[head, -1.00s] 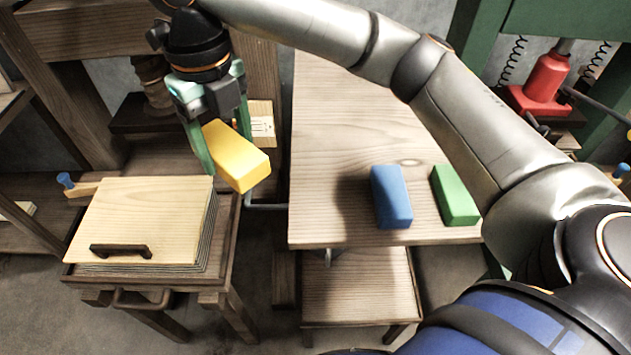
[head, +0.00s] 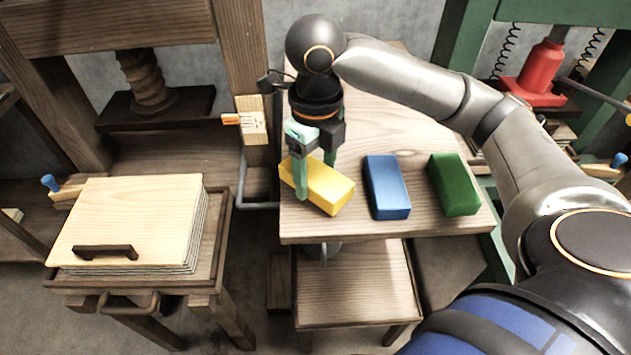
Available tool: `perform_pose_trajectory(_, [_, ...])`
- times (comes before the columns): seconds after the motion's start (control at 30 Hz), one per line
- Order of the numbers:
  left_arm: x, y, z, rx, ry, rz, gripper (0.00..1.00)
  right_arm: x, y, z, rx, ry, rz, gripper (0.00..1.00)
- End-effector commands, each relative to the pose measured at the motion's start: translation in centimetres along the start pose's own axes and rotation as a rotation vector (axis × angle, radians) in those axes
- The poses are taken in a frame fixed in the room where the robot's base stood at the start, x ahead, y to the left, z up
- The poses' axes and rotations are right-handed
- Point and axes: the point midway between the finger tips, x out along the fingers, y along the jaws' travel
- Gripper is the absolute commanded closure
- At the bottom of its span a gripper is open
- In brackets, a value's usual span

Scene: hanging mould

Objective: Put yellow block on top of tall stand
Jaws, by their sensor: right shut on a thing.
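The yellow block (head: 330,192) is in my right gripper (head: 315,178), which is shut on it with a finger on either side. The block lies slanted over the left front part of the tall wooden stand's top (head: 385,226). It is at or just above the surface; I cannot tell whether it touches. On the same top, to the right, are a blue block (head: 387,187) and then a green block (head: 455,184). A narrow gap separates yellow from blue. My left gripper is not in view.
A lower table (head: 135,288) at the left bears a stack of boards with a handled lid (head: 130,215). A lower wooden shelf (head: 355,290) sits below the stand's front edge. A wooden screw press (head: 150,85) and a red jack (head: 541,75) stand behind.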

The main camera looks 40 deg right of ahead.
Motion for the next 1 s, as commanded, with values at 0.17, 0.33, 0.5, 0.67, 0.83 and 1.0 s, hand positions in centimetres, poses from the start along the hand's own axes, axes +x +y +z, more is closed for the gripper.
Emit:
perform_pose_trajectory(0.17, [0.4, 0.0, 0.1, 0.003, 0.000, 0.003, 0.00, 2.0, 0.0, 0.0, 0.000, 0.000, 0.000, 0.94])
perform_pose_trajectory(0.33, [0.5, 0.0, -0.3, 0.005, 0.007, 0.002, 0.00, 1.9, 0.0, 0.0, 0.000, -0.001, 0.000, 0.94])
perform_pose_trajectory(0.5, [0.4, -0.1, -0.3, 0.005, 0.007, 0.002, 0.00, 2.2, 0.0, 0.0, 0.001, 0.000, 0.000, 0.29])
perform_pose_trajectory(0.67, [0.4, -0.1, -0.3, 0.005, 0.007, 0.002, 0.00, 2.1, 0.0, 0.0, 0.001, 0.000, 0.000, 0.11])
perform_pose_trajectory(0.83, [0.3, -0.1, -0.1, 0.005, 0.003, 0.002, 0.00, 2.1, 0.0, 0.0, 0.001, 0.000, 0.000, 0.02])
perform_pose_trajectory(1.0, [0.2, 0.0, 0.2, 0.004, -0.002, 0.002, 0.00, 2.0, 0.0, 0.0, 0.001, -0.001, 0.000, 0.02])
